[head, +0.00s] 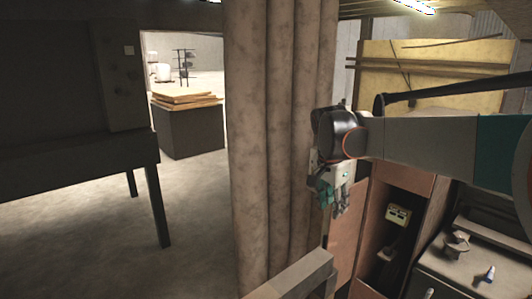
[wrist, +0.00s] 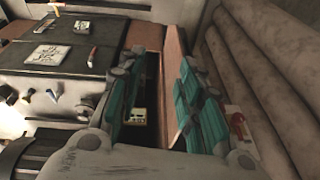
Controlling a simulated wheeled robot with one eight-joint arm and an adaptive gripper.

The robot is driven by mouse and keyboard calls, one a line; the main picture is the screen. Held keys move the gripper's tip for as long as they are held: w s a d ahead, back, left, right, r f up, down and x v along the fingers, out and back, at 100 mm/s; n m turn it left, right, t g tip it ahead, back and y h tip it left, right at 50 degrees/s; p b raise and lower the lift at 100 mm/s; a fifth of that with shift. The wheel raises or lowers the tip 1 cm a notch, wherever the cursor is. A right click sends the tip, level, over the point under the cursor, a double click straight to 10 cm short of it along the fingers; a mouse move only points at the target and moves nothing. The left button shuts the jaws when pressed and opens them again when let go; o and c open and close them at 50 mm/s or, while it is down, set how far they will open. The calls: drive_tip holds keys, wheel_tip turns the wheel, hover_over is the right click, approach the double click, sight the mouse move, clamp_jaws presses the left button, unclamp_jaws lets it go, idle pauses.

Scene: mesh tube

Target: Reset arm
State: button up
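My gripper (head: 333,192) hangs at the end of my arm in front of the large brown ribbed column in the head view, with its teal fingers pointing down. In the wrist view my gripper (wrist: 157,85) has its two teal-padded fingers spread apart with a clear gap between them. Nothing is held between the fingers. Through the gap I see a dark cavity below with a small yellowish box (wrist: 138,116) in it.
The ribbed column (head: 275,130) stands close beside my gripper. A grey worktop (head: 470,265) with small items is at the lower right. The yellow box also shows in an open compartment (head: 397,213). A dark table (head: 75,170) stands left; open floor lies between.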

drive_tip(key=s+d+r+n+t+y, duration=0.15)
drive_tip(key=s+n, duration=0.45)
drive_tip(key=s, duration=1)
drive_tip(key=s+f+n+t, duration=0.3)
drive_tip(key=s+f+n, duration=0.2)
drive_tip(key=s, duration=0.8)
wheel_tip(320, 180, down, 3)
drive_tip(key=shift+s+d, duration=0.15)
drive_tip(key=shift+s, duration=0.25)
drive_tip(key=shift+t+y, duration=0.25)
